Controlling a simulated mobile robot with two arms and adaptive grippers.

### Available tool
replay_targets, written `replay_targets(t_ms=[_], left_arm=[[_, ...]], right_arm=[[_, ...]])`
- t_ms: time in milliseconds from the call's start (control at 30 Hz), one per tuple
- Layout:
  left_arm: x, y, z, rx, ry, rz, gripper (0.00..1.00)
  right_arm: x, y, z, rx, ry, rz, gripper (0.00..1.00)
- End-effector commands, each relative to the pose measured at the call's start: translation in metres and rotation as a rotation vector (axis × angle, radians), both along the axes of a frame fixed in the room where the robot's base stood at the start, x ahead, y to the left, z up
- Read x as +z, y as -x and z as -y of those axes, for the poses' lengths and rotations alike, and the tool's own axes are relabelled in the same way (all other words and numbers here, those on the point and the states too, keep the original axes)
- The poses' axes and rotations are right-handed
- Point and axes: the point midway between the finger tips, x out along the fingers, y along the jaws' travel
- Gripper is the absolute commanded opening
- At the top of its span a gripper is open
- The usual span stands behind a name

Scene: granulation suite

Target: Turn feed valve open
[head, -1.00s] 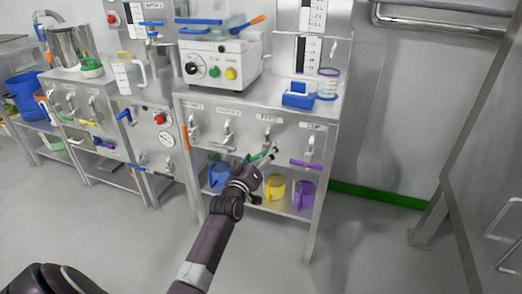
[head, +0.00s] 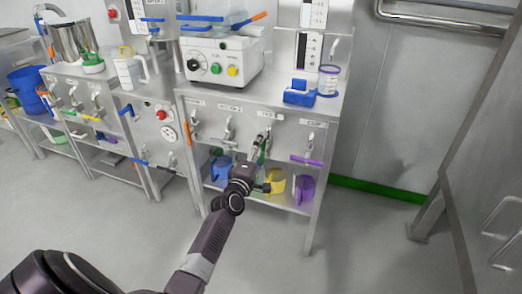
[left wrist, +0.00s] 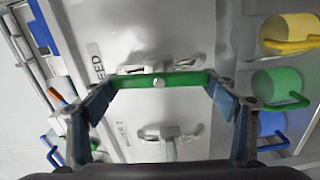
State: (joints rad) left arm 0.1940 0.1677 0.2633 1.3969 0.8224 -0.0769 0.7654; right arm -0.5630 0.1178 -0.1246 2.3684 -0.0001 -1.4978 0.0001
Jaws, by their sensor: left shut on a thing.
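The feed valve's green handle (head: 261,152) is on the front panel of the middle bench, below a metal tap fitting. It now stands roughly upright in the head view. My left gripper (head: 260,162) is shut on it, partly covering it. In the left wrist view, the green handle (left wrist: 158,82) spans between the two fingers of my left gripper (left wrist: 160,88), beside a label reading FEED (left wrist: 98,65). My right gripper is not in view.
The same panel has an orange handle (head: 187,134) and a blue one (head: 219,142) to the left, and a purple handle (head: 306,161) to the right. Blue (head: 221,169), yellow (head: 275,184) and purple (head: 304,189) jugs stand on the shelf below. The floor in front is clear.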

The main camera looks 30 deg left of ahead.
Motion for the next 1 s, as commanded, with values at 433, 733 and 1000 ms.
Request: replay_targets(t_ms=[433, 733, 1000], left_arm=[[0.0003, -0.0002, -0.0010, 0.002, 0.105, 0.028, 0.55], [0.0003, -0.0002, -0.0008, 0.002, 0.110, 0.029, 0.55], [-0.0001, -0.0001, -0.0003, 0.001, 0.109, 0.027, 0.97]], right_arm=[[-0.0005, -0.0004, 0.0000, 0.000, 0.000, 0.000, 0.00], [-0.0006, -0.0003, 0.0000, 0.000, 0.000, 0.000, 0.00], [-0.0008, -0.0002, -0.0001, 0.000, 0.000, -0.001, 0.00]])
